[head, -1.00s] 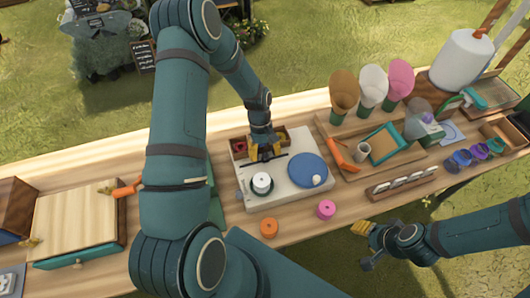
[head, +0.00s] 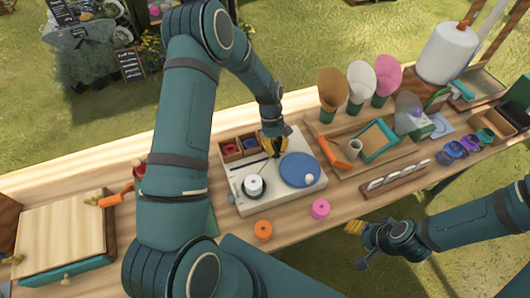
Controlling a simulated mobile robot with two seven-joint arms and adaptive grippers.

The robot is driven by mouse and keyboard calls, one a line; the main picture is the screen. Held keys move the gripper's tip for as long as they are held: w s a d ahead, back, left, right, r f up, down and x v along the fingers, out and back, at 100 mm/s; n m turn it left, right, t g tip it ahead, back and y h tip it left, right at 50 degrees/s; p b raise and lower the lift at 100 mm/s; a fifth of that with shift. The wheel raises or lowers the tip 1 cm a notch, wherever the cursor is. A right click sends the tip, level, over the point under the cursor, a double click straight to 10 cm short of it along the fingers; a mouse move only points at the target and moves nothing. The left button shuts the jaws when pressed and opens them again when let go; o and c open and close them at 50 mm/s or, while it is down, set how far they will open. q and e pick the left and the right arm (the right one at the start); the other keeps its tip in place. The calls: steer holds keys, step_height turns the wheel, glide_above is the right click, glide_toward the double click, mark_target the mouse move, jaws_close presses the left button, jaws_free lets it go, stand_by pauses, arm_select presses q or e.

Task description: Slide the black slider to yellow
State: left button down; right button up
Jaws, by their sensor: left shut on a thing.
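A white board (head: 248,209) on the table carries a dark slider slot (head: 247,169). Behind the slot are small wooden compartments, one with red (head: 230,150) and one with blue (head: 250,143). My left gripper (head: 272,152), with yellow fingers, is shut at the right end of the slot. It holds the black slider, which is mostly hidden by the fingers. The gripper also covers the area right of the blue compartment, so I cannot see any yellow there. My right gripper (head: 356,243) is off the table's front edge, away from the board; its opening is unclear.
Orange (head: 263,231) and pink (head: 320,209) spools stand in front. A wooden tray with an orange tool (head: 333,153) lies to the right. My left arm hides the table left of the board.

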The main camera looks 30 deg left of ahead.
arm_select(q)
steer(key=shift+d+f, duration=0.1)
steer(key=shift+d, duration=0.15)
steer(key=c, duration=0.8)
jaws_free()
steer(key=shift+c, duration=0.2)
steer(key=shift+w, duration=0.1)
steer(key=shift+w+a+r, duration=0.15)
steer(key=shift+a+r, duration=0.05)
steer(key=shift+r, duration=0.35)
steer(key=v, duration=1.1)
steer(key=shift+f, duration=0.1)
